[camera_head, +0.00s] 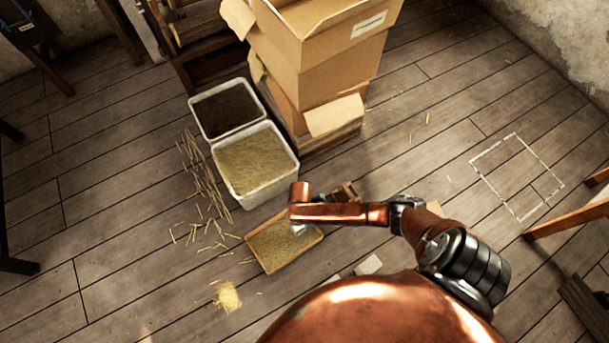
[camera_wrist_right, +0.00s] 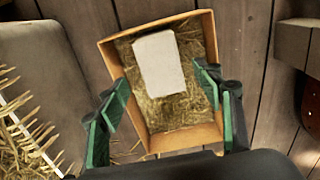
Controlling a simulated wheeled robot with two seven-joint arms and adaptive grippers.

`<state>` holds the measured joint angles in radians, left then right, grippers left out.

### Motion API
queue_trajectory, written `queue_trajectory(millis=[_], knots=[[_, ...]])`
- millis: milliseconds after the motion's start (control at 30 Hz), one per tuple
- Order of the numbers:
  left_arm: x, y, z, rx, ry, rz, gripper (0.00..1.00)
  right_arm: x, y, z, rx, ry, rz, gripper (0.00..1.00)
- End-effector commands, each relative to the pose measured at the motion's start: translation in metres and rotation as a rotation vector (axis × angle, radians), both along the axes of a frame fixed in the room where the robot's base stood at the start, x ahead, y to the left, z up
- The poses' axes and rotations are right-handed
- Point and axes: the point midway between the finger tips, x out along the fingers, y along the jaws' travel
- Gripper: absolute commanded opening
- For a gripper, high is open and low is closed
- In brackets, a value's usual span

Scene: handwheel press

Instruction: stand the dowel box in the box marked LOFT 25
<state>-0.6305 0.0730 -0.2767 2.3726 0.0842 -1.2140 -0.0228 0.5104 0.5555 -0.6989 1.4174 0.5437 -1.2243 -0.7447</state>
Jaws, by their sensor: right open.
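In the right wrist view, a pale box-shaped block (camera_wrist_right: 160,64) lies on straw inside a shallow open box with an orange-brown rim (camera_wrist_right: 112,60). I cannot tell whether the block is the dowel box; no writing shows on it. My right gripper (camera_wrist_right: 163,82) is open, its green fingers apart over the shallow box's near half, nothing between them held. In the head view, the shallow box (camera_head: 272,268) is on the floor, partly under my right arm. A tall cardboard box stack (camera_head: 330,70) has a white label (camera_head: 368,25), too small to read. My left gripper is not in view.
A grey tub of straw-coloured stuff (camera_head: 282,192) and a tub of dark stuff (camera_head: 196,118) stand beside the stack. Loose sticks (camera_head: 200,172) litter the floor to their left. A white outlined rectangle (camera_head: 484,174) marks clear floor at the right, near wooden legs (camera_head: 570,219).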

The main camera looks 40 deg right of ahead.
Motion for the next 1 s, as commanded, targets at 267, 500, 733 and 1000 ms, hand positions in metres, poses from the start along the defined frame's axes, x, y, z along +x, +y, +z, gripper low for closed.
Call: queue_trajectory(millis=[267, 500, 733, 1000], knots=[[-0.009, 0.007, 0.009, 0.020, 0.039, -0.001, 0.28, -0.001, 0.000, 0.008, 0.000, 0.002, 0.000, 0.60], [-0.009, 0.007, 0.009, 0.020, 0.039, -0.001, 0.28, -0.010, 0.007, 0.005, 0.012, 0.006, -0.009, 0.60], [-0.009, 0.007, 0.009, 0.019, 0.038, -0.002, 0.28, -0.099, 0.068, -0.001, 0.138, 0.036, -0.167, 0.60], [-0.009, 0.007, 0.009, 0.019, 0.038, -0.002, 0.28, -0.205, 0.113, 0.041, 0.279, 0.051, -0.559, 0.60]])
